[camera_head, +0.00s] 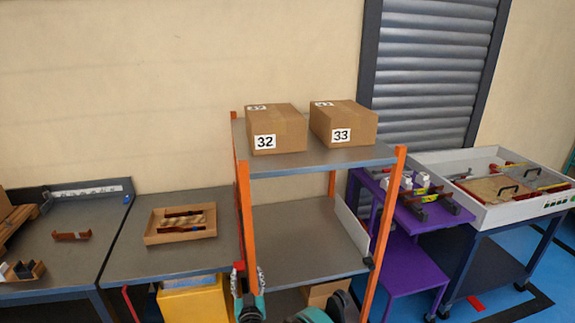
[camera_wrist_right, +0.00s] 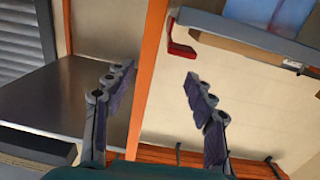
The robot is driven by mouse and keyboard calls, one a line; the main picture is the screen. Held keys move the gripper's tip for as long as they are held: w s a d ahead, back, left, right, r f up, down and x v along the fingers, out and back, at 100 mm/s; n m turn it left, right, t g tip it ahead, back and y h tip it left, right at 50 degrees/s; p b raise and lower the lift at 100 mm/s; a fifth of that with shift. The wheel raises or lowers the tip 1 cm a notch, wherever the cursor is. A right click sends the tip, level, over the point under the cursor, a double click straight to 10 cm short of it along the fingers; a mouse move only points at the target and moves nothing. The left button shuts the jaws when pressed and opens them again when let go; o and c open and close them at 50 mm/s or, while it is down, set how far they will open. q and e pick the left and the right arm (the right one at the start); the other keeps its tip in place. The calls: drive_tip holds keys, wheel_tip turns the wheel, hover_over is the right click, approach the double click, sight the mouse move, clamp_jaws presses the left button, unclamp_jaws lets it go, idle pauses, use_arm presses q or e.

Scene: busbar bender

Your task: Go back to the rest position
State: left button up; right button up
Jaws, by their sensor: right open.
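My right gripper (camera_head: 248,271) shows low in the head view, in front of the left orange post of the shelf rack. Its two fingers point up and stand apart. In the right wrist view my right gripper (camera_wrist_right: 157,78) is open, with a clear gap and nothing between the fingers. An orange post (camera_wrist_right: 148,75) passes behind that gap; I cannot tell how far off it is. My left gripper does not show in either view.
The orange-post rack (camera_head: 300,240) carries boxes 32 (camera_head: 277,130) and 33 (camera_head: 343,124) on top; its middle shelf is bare. Left are grey tables (camera_head: 180,258) with a cardboard tray (camera_head: 180,240). Right are a purple stand (camera_head: 415,265) and a white-topped cart (camera_head: 500,208).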

drive_tip(key=w+d+r+m+g+h, duration=0.1)
drive_tip(key=d+r+h, duration=0.1)
drive_tip(key=d+r, duration=0.3)
drive_tip(key=d+r+m+h, duration=0.1)
drive_tip(key=d+r+h, duration=0.15)
drive_tip(key=d, duration=0.55)
drive_tip(key=s+d+r+m+g+h, duration=0.1)
drive_tip(key=s+d+r+g, duration=0.2)
drive_tip(key=d, duration=0.4)
drive_tip(key=s+d+r+m+g+h, duration=0.1)
drive_tip(key=s+d+r, duration=0.2)
drive_tip(key=s+d, duration=0.3)
drive_tip(key=s+d+f+g, duration=0.1)
drive_tip(key=s+d, duration=0.1)
drive_tip(key=s, duration=0.5)
drive_tip(key=s+d+f+g+y, duration=0.1)
drive_tip(key=s+d+f+g, duration=0.1)
drive_tip(key=s, duration=0.6)
drive_tip(key=s+d+f+n+g+y, duration=0.1)
drive_tip(key=s+d, duration=0.3)
drive_tip(key=s, duration=0.4)
drive_tip(key=shift+s+d+f+g, duration=0.15)
drive_tip(key=shift+d+g, duration=0.05)
drive_tip(key=shift+g, duration=0.4)
drive_tip(key=shift+y, duration=0.25)
